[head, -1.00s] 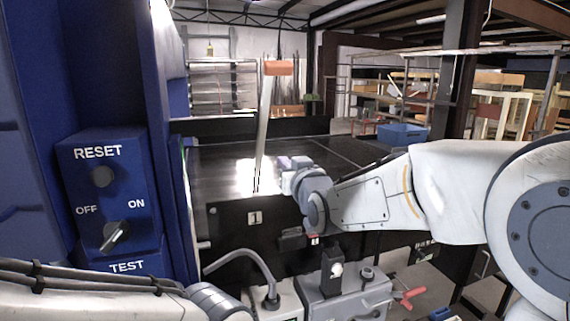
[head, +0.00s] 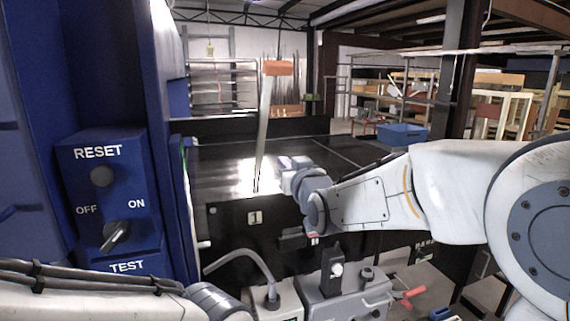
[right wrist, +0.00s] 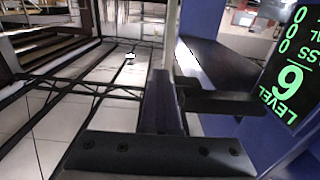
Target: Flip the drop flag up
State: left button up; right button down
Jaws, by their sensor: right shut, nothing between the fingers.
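The drop flag is a pale metal arm (head: 264,125) with an orange plate (head: 277,68) at its top. It stands nearly upright, leaning slightly right, above the near conveyor edge by the label "1" (head: 255,217). My right gripper (head: 288,163) is beside the flag arm's lower part, on its right; I cannot tell whether they touch. In the right wrist view my right gripper (right wrist: 165,82) is shut and empty, with a pale upright bar just beyond it that I cannot identify for sure. My left arm crosses the lower left of the head view; its gripper is out of view.
A blue control panel (head: 110,190) with RESET and OFF/ON knobs stands at the left. The dark conveyor bed (head: 215,165) lies behind the flag. Grey boxes (head: 315,295) with a hose sit below it. A green-lettered screen (right wrist: 288,80) shows in the wrist view.

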grip_release()
dwell(0.3)
jog(key=b+v, duration=0.5)
jog(key=v, duration=0.5)
jog(key=shift+s, duration=0.25)
jog(key=shift+d, duration=0.1)
